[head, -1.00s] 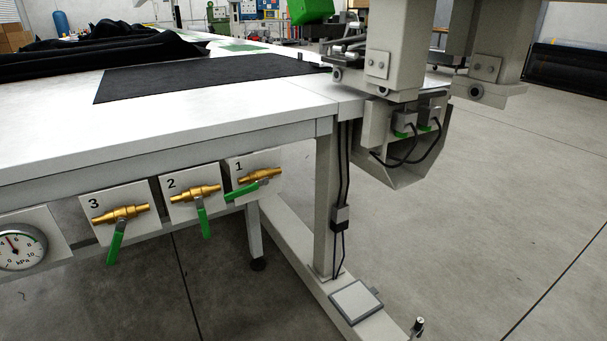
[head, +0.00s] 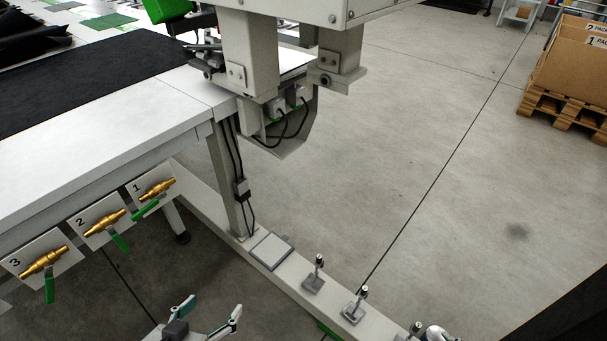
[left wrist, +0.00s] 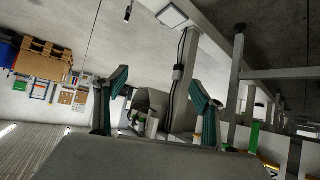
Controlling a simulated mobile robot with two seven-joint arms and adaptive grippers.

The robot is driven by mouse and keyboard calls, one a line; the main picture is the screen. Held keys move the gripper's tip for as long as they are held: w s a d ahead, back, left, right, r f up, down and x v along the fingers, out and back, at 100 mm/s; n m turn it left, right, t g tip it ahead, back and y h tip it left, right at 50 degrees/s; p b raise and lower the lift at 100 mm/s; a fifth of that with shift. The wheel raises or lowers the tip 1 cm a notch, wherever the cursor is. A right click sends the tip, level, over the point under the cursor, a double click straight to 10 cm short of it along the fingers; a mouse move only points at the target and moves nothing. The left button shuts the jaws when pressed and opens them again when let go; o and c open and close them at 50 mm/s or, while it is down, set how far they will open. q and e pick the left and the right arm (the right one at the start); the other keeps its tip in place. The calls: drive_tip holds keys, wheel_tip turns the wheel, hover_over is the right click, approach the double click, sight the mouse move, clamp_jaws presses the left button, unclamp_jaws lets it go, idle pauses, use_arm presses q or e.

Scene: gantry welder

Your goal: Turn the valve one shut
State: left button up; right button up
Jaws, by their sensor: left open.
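Valve one (head: 157,189) is a brass valve on a white plate marked 1, under the table edge at left in the head view. Its green handle (head: 145,210) lies roughly along the brass body. Valve two (head: 104,223) and valve three (head: 43,262) have handles hanging down across their bodies. My left gripper (head: 211,312) is at the bottom of the head view, open and empty, below and right of valve one, apart from it. In the left wrist view its two fingers (left wrist: 158,85) are spread. Brass and green valve parts (left wrist: 268,162) show at lower right there; which valve is unclear.
The white table (head: 165,105) carries black cloth (head: 90,80). A table leg (head: 228,185) with cables and a floor beam (head: 300,283) with a grey pad (head: 271,251) stand right of the valves. Open floor lies right; cardboard boxes on a pallet (head: 565,115) stand far right.

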sight(145, 211)
use_arm(q)
drive_tip(key=w+d+r+n+t+p, duration=0.1)
drive_tip(key=w+d+r+n+t, duration=0.1)
drive_tip(key=w+r+n+t, duration=0.45)
drive_tip(key=w+d+r+n+t, duration=0.1)
drive_tip(key=w+r+n+t, duration=0.2)
drive_tip(key=w+r+n, duration=0.65)
drive_tip(key=a+f+n+g+y, duration=0.1)
drive_tip(key=a+n+y, duration=0.4)
drive_tip(key=n, duration=0.6)
drive_tip(key=w+a+f+n+g+y, duration=0.1)
drive_tip(key=a+n+g+y, duration=0.3)
drive_tip(key=a+n, duration=0.4)
drive_tip(key=a+f+n+g+y, duration=0.3)
drive_tip(key=a+n+y, duration=0.3)
drive_tip(key=n, duration=0.8)
drive_tip(key=shift+w+a+f+y, duration=0.15)
drive_tip(key=shift+w+f+y, duration=0.1)
drive_tip(key=shift+w+y, duration=0.2)
use_arm(e)
drive_tip(key=w+a+f+m+t+y, duration=0.1)
drive_tip(key=a+f+m+t+y, duration=0.1)
drive_tip(key=a, duration=0.5)
wheel_tip(145, 211, down, 2)
drive_tip(key=shift+w+a+t+y, duration=0.2)
drive_tip(key=shift+w+t+y, duration=0.15)
drive_tip(key=shift+t+y, duration=0.4)
